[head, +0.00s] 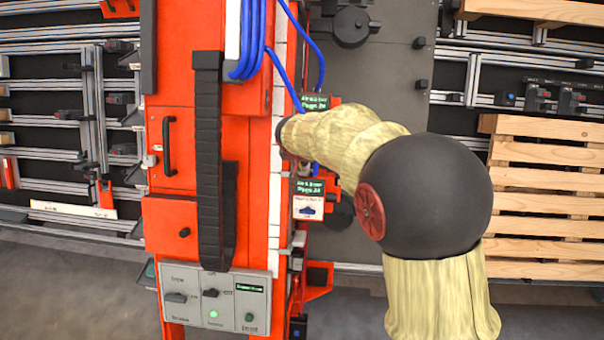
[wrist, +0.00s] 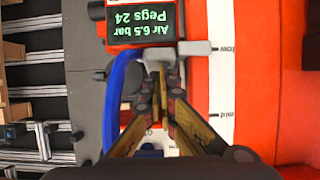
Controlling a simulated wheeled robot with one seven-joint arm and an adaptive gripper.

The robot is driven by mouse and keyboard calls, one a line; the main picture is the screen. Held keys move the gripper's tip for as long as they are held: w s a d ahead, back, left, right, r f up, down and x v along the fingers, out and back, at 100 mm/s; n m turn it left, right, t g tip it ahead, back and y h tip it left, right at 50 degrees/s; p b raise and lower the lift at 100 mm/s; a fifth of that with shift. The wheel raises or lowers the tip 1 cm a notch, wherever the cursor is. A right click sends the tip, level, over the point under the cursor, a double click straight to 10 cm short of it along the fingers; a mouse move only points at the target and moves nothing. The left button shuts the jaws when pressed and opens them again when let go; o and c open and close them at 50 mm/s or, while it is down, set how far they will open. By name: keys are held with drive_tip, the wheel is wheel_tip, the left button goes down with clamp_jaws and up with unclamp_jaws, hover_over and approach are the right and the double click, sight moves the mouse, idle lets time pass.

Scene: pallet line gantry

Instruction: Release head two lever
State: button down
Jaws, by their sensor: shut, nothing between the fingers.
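In the wrist view my gripper (wrist: 162,82) points up the picture, its fingertips together with nothing visible between them. Just beyond the tips is a light grey lever-like part (wrist: 192,48), lying across the picture below a display (wrist: 141,22) with green text "Air 6.5 bar Pegs 24". The tips overlap the part's left block in the picture; I cannot tell whether they touch it. No label naming head two is legible. In the head view my arm hides the gripper and this part.
A blue hose (wrist: 118,95) runs close left of the fingers. In the head view, a red machine column (head: 185,130) carries a black cable chain (head: 209,150), a lower display (head: 308,187) and a control panel (head: 215,298). A wooden pallet stack (head: 550,190) stands at right.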

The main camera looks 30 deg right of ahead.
drive_tip(key=shift+s+a+f+t+h+b, duration=0.2)
drive_tip(key=shift+f+t+b, duration=0.25)
drive_tip(key=shift+b, duration=1.55)
drive_tip(key=shift+s+f+t+h+b, duration=0.1)
drive_tip(key=shift+f+t+h+b, duration=0.3)
drive_tip(key=shift+b, duration=1.6)
drive_tip(key=b, duration=0.2)
drive_tip(key=shift+s+a+f+b, duration=0.1)
drive_tip(key=shift+s+f+b, duration=0.05)
drive_tip(key=shift+f+b, duration=0.2)
